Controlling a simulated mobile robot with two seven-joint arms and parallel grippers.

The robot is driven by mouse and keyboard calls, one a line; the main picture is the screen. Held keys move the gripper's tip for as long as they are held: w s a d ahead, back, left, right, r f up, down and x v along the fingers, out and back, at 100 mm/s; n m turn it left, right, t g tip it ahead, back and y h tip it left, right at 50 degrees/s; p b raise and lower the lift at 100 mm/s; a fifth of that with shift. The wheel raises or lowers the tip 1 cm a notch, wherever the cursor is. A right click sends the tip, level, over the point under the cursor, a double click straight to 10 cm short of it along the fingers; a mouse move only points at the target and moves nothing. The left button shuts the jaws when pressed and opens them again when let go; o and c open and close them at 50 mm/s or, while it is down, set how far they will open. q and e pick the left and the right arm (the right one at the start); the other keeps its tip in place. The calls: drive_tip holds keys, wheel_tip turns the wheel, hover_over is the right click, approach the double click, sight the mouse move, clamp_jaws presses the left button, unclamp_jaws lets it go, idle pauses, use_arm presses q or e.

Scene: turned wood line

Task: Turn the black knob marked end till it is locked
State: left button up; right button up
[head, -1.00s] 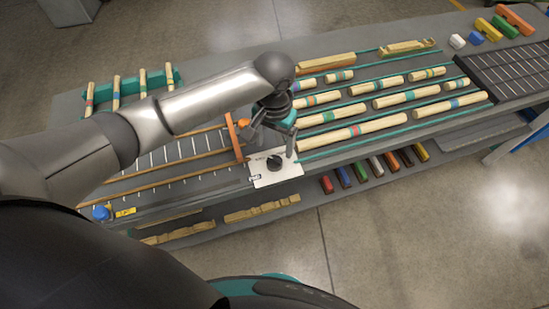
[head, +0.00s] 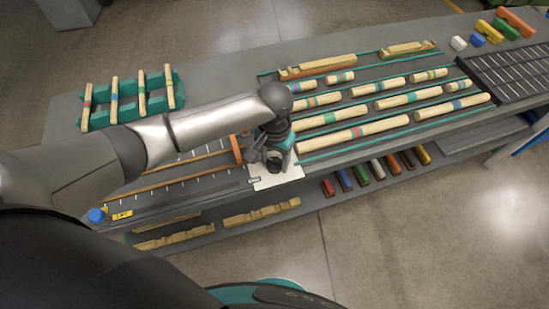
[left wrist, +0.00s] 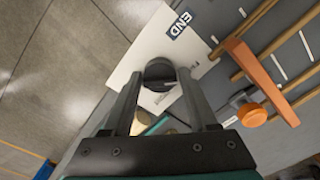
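The black knob (left wrist: 160,74) sits on a white plate (left wrist: 150,45) with a dark END label (left wrist: 179,24), all seen in the left wrist view. In the head view the white plate (head: 285,181) lies at the bench's front edge, and my gripper largely covers the knob. My left gripper (left wrist: 159,78) is open, pointing down at the knob. Its two fingertips lie on either side of the knob with a narrow gap showing; whether they touch it or how deep they reach, I cannot tell. My right gripper is not in view.
An orange stop bar (left wrist: 258,82) with an orange knob (left wrist: 252,115) stands close beside the plate. Banded wooden rods (head: 352,135) lie in rows to the right. A blue knob (head: 97,215) is at the left front. Coloured blocks (head: 376,169) sit on the lower shelf.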

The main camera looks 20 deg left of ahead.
use_arm(q)
clamp_jaws()
idle(0.3)
